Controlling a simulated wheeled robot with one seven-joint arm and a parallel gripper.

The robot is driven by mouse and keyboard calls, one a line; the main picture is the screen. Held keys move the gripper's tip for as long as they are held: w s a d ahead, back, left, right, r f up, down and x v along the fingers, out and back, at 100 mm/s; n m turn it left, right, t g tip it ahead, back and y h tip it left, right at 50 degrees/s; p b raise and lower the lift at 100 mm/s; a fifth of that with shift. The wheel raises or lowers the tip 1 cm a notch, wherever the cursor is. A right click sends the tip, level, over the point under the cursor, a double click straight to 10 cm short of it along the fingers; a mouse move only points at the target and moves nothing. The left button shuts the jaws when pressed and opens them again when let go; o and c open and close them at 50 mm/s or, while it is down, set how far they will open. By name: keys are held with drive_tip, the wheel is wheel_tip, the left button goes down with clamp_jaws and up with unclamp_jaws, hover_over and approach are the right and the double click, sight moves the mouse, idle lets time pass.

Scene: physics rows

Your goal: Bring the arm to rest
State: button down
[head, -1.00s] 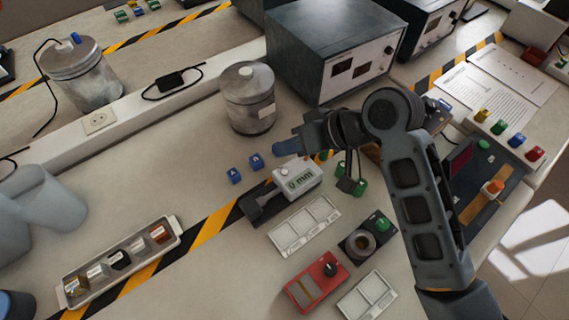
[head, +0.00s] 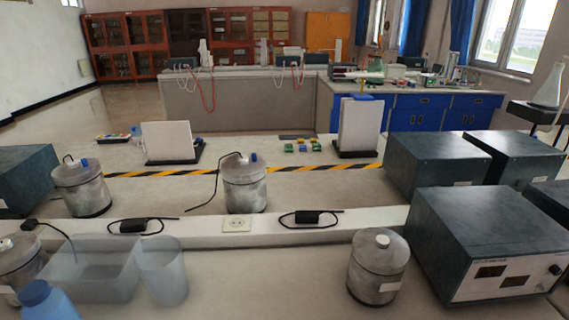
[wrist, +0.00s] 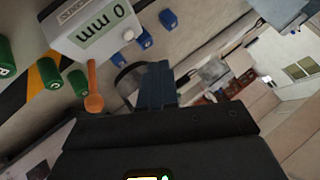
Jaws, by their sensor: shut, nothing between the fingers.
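My gripper (wrist: 155,85) shows only in the wrist view, with its dark blue fingers together and nothing held between them. The arm is out of the head view. In the wrist view, a white device reading "0 mm" (wrist: 95,28) is just beyond the fingers to the left. Blue blocks (wrist: 168,19) lie past it, and green pieces (wrist: 50,72) are at the left. An orange piece (wrist: 94,95) with a thin stem is near the gripper's left side. I cannot tell how far these things are from the fingers.
In the head view, a metal canister (head: 378,270) stands near the front, left of a dark instrument box (head: 490,240). Translucent containers (head: 95,270) and a blue-capped bottle (head: 45,300) are at the lower left. A raised socket strip (head: 200,236) crosses the bench.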

drive_tip(key=s+f, duration=0.1)
drive_tip(key=s, duration=0.1)
drive_tip(key=s+f+t+h, duration=0.1)
drive_tip(key=s, duration=0.1)
drive_tip(key=s+f+m+h, duration=0.1)
drive_tip(key=s, duration=0.1)
drive_tip(key=shift+s+a+f, duration=0.1)
drive_tip(key=shift+s+f, duration=0.2)
drive_tip(key=shift+f, duration=0.1)
drive_tip(key=s+r+t+h, duration=0.1)
drive_tip(key=s, duration=0.3)
drive_tip(key=s+r+t+h, duration=0.1)
drive_tip(key=s, duration=0.4)
drive_tip(key=s+r+n+t+h+b, duration=0.1)
drive_tip(key=s, duration=0.3)
drive_tip(key=shift+s+d+r+t, duration=0.25)
drive_tip(key=shift+s+d+t, duration=0.05)
drive_tip(key=shift+s+d, duration=0.05)
drive_tip(key=s+a+r+n+t, duration=0.1)
drive_tip(key=s+r+n+t, duration=0.1)
drive_tip(key=s+r, duration=0.4)
drive_tip(key=shift+s+r, duration=0.35)
drive_tip(key=shift+r, duration=0.45)
